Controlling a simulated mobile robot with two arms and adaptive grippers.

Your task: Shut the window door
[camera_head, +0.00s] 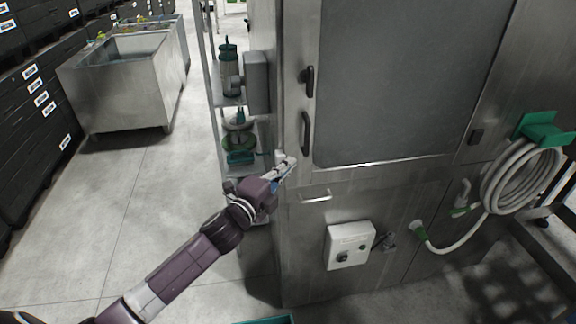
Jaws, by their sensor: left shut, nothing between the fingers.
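The window door (395,85) is a large grey panel in the steel front of the washer. It looks flush or nearly flush with the front; I cannot tell whether it is fully shut. Dark handles sit along its left edge, an upper one (307,82) and a lower one (306,132). My left gripper (289,163) is shut and empty. It is just below and left of the lower handle, near the washer's left front edge; I cannot tell whether it touches the steel. My right gripper is not in view.
A white control box (350,246) and a small bar handle (316,196) sit below the door. A coiled hose (522,180) hangs on the right. A shelf with green items (239,140) stands left of the washer. Open floor (130,200) lies left, with a steel tub (120,85) farther back.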

